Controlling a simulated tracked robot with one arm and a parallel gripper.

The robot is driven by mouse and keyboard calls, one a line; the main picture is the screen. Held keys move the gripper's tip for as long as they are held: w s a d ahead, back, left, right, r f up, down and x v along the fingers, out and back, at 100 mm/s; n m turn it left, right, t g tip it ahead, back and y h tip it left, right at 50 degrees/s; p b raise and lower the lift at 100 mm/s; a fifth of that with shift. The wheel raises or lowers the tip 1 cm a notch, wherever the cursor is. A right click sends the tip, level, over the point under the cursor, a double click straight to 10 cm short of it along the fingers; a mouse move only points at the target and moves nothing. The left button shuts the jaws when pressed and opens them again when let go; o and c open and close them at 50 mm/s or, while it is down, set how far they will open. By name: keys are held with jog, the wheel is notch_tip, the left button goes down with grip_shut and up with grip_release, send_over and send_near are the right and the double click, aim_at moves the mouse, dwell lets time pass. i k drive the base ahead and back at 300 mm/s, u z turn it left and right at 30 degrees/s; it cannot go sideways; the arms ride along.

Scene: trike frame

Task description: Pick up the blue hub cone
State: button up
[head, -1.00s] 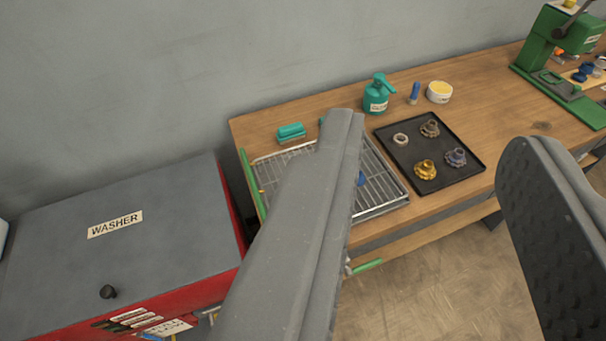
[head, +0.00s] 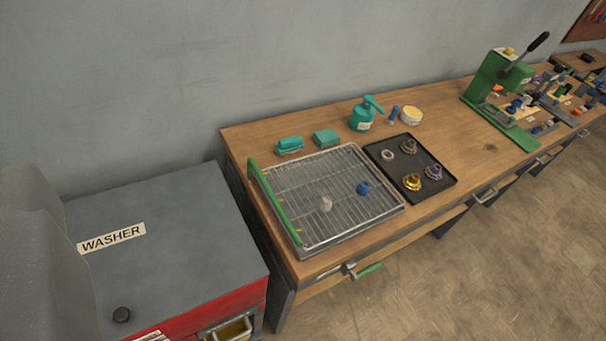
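The blue hub cone (head: 363,188) stands on the wire rack of a draining tray (head: 290,190) on the wooden bench. It is small and in full view. A pale cone-shaped part (head: 325,204) stands to its left on the same rack. One grey finger of my gripper (head: 38,265) shows large at the left edge, in front of the washer and well apart from the cone. The other finger is out of view. My gripper is spread wide, with nothing seen in it.
A black tray (head: 447,188) right of the rack holds a ring and several cogs, one bluish. Teal blocks, a teal spray bottle (head: 362,117) and a white tub (head: 411,115) stand behind. The washer (head: 160,240) is at left. A green press (head: 495,85) stands farther right.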

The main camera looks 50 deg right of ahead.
aim_at(362, 188)
jog(key=u, duration=0.7)
jog(key=i, duration=0.1)
jog(key=u, duration=1.35)
jog(key=k, duration=2.4)
jog(key=z, duration=1.25)
jog(key=i, duration=1)
